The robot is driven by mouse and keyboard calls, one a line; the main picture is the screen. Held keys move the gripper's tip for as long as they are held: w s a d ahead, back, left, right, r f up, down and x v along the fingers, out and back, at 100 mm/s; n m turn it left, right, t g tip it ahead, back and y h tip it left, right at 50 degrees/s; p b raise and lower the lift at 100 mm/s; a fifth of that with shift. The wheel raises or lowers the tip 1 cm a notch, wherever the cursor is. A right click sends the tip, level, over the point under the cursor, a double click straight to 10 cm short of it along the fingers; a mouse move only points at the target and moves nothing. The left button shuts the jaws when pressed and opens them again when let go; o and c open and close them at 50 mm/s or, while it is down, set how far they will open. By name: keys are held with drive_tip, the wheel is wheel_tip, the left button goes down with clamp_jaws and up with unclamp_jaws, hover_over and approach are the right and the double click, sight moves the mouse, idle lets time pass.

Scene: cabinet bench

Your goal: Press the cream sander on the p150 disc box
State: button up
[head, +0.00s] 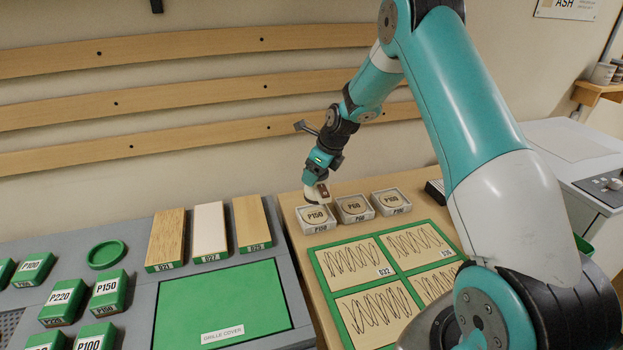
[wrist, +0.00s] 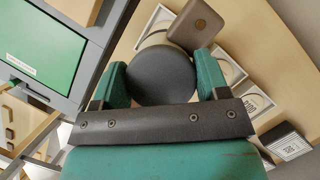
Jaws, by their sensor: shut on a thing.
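The cream sander (head: 314,194) hangs under my gripper (head: 319,172) in the head view, at the back of the p150 disc box (head: 318,226). Its lower edge overlaps the box's rear rim in the picture; whether they touch I cannot tell. In the wrist view my gripper (wrist: 160,78) has its two teal fingers closed on the sander's dark round top (wrist: 162,76), with a brown block at its side and a sliver of cream below. The p150 box (wrist: 154,18) shows partly behind the sander there. The box is a white tray with a tan disc marked P150.
A P60 disc box (head: 354,209) and a third disc box (head: 390,202) stand close to the right. A green-framed board of scribbled panels (head: 381,270) lies in front. Wooden sample blocks (head: 209,230) and the green grille cover (head: 222,305) lie left.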

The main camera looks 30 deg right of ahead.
drive_tip(key=shift+w+f, duration=0.25)
drive_tip(key=shift+f, duration=0.2)
wheel_tip(320, 180, down, 6)
drive_tip(key=b, duration=0.5)
drive_tip(key=shift+r, duration=0.15)
drive_tip(key=shift+s+f, duration=0.1)
drive_tip(key=shift+f, duration=0.4)
idle(1.9)
drive_tip(key=shift+r, duration=0.15)
drive_tip(key=shift+r+p, duration=2.8)
drive_tip(key=shift+r, duration=0.65)
